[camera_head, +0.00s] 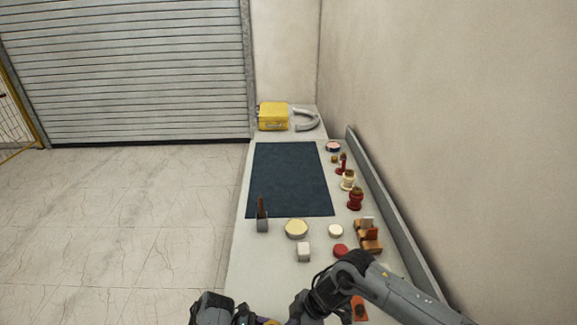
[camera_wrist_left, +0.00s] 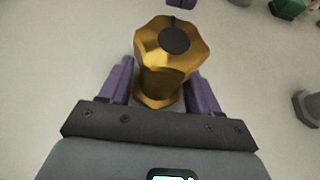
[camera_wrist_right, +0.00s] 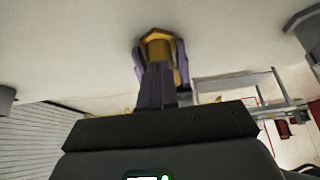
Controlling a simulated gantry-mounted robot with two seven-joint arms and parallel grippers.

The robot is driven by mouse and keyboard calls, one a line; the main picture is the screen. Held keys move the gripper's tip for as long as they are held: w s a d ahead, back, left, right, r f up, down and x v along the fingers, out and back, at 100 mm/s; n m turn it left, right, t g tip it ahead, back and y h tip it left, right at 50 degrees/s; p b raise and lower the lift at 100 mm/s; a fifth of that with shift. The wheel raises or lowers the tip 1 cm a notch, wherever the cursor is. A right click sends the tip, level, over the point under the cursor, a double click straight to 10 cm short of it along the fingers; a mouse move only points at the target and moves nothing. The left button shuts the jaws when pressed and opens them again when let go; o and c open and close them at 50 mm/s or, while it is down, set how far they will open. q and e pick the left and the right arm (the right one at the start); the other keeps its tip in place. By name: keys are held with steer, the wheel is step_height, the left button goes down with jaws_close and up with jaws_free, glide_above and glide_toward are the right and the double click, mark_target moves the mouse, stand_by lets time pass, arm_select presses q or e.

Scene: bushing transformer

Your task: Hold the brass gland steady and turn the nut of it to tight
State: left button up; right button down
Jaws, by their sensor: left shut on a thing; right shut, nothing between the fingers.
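The brass gland (camera_wrist_left: 166,62) is a gold faceted body with a dark round top end. It stands between the purple fingers of my left gripper (camera_wrist_left: 165,88), which is shut on it. In the right wrist view the gland (camera_wrist_right: 157,37) shows just beyond the purple fingers of my right gripper (camera_wrist_right: 156,85), which is shut with nothing between them. I cannot tell whether those fingers touch the gland. In the head view only a sliver of the gland (camera_head: 270,322) shows at the bottom edge; the fingertips are mostly cut off.
A dark blue mat (camera_head: 290,180) lies on the long bench. Several small parts stand along its right side, with a cream disc (camera_head: 296,229) and white block (camera_head: 303,252) nearer. A yellow case (camera_head: 273,116) sits at the far end. A raised edge (camera_head: 400,230) runs along the right.

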arm_select(q)
steer(key=shift+f, duration=0.1)
arm_select(e)
steer(key=shift+r, duration=2.85)
arm_select(q)
steer(key=o, duration=0.9)
steer(key=shift+a, duration=0.1)
